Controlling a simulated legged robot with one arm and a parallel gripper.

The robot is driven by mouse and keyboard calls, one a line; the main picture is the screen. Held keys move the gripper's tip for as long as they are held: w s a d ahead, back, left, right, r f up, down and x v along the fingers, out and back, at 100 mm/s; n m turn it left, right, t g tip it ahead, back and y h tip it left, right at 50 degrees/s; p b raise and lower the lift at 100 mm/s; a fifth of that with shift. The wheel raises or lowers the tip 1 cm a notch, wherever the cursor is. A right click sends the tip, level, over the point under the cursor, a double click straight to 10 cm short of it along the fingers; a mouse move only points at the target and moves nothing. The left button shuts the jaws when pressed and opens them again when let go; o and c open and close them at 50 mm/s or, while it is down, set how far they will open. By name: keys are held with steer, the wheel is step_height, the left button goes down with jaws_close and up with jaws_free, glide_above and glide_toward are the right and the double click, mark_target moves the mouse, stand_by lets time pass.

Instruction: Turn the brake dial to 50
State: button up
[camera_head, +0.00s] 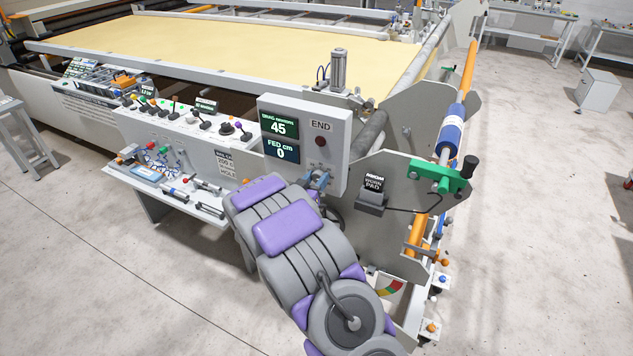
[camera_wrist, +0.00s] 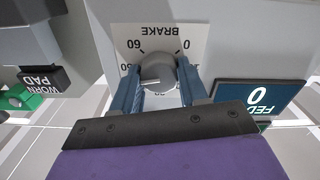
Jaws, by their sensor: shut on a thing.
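The brake dial (camera_wrist: 157,72) is a round grey knob with a pale pointer line, on a white scale plate (camera_wrist: 150,34) marked BRAKE, seen upside down in the wrist view. I can read 60 and 0 on the scale; other numbers are partly hidden by the fingers. My gripper (camera_wrist: 158,78) has one blue finger on each side of the dial and is shut on it. In the head view, my gripper (camera_head: 319,180) reaches the lower part of the grey control box (camera_head: 334,112) and hides the dial. The DRAG newtons display (camera_head: 278,126) reads 45.
The FED cm display (camera_head: 281,151) reads 0. A WORN PAD holder (camera_head: 371,196) and a green crank (camera_head: 440,175) are to the right. A shelf with tools (camera_head: 175,180) is at the left.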

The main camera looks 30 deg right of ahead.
steer(key=shift+a+m+b, duration=0.1)
steer(key=shift+m+b, duration=0.3)
steer(key=shift+m, duration=0.7)
steer(key=o, duration=0.6)
steer(key=shift+o, duration=1.4)
steer(key=shift+s+a+r, duration=0.15)
steer(key=shift+a, duration=0.05)
steer(key=shift+o, duration=0.9)
steer(key=shift+a, duration=0.15)
